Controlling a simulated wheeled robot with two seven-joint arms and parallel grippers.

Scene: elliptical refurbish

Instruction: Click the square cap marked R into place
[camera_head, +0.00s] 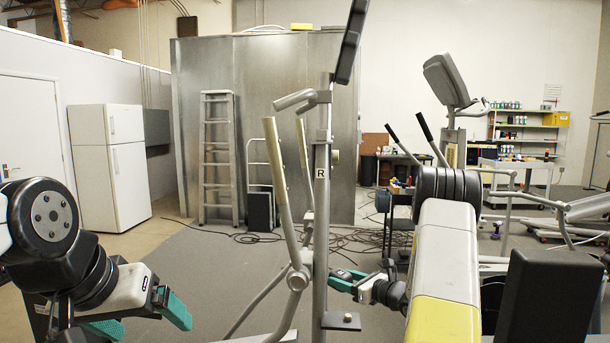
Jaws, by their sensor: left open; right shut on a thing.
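I cannot tell whether this square is a label or a cap. My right gripper (342,281) has teal fingers and reaches from the right to the post's lower part. Its tips are at the post's right edge; whether they touch it is unclear. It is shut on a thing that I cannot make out. My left gripper (139,318) is at the lower left, open, its teal fingers apart and empty, well away from the post.
Cables (368,240) lie on the floor behind. A fridge (110,165), ladder (218,155) and shelf (525,135) stand further back. Floor between my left gripper and the machine is clear.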

